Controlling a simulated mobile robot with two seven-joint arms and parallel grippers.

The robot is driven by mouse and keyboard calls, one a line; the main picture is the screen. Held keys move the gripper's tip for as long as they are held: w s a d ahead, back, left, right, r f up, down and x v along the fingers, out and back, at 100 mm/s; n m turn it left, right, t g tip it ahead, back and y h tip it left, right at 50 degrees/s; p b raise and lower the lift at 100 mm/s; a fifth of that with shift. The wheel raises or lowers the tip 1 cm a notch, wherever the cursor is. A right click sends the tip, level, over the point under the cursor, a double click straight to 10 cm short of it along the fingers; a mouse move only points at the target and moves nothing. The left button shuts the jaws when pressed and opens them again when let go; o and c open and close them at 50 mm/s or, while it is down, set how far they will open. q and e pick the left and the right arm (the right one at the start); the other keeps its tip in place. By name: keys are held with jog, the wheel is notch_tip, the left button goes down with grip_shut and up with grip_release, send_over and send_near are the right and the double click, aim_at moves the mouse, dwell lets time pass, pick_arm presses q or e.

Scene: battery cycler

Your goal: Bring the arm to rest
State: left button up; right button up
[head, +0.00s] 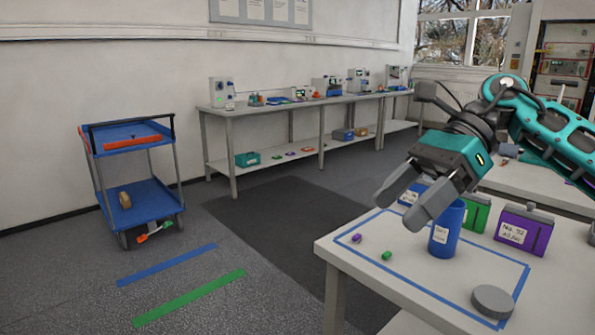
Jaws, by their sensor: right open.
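My right gripper (402,207) is open and empty, its arm coming in from the right. Its fingers point down and left above the near white table (340,250). One finger overlaps the upper left of a blue cylindrical container (446,236) in the picture; I cannot tell whether they touch. My left gripper is not in view.
Blue tape outlines part of the table, with a small purple piece (356,238), a green piece (387,255) and a grey disc (492,301). Purple (535,232) and green (480,213) boxes stand behind.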

jog(key=a+f+m+t+y+p, duration=0.1)
jog(key=a+f+m+t+y, duration=0.5)
jog(key=a+m+y, duration=0.85)
jog(key=s+d+f+m+t+h, duration=0.1)
jog(key=d+f+m+t+h, duration=0.35)
jog(key=f+m, duration=0.4)
jog(key=d+f+m+t+h, duration=0.3)
jog(key=f+m+t+h, duration=0.25)
jog(key=m, duration=0.55)
jog(key=s+d+f+m+t+h, duration=0.1)
jog(key=d+f+m+t+h, duration=0.25)
jog(key=f+m+h, duration=0.45)
jog(key=s+d+f+m+g+h+p, duration=0.1)
jog(key=s+d+f+m+g+h, duration=0.3)
jog(key=s+f+m, duration=0.7)
jog(key=s+d+f+g, duration=0.2)
jog(key=s, duration=0.1)
jog(key=shift+d+f, duration=0.25)
jog(key=shift+d, duration=0.15)
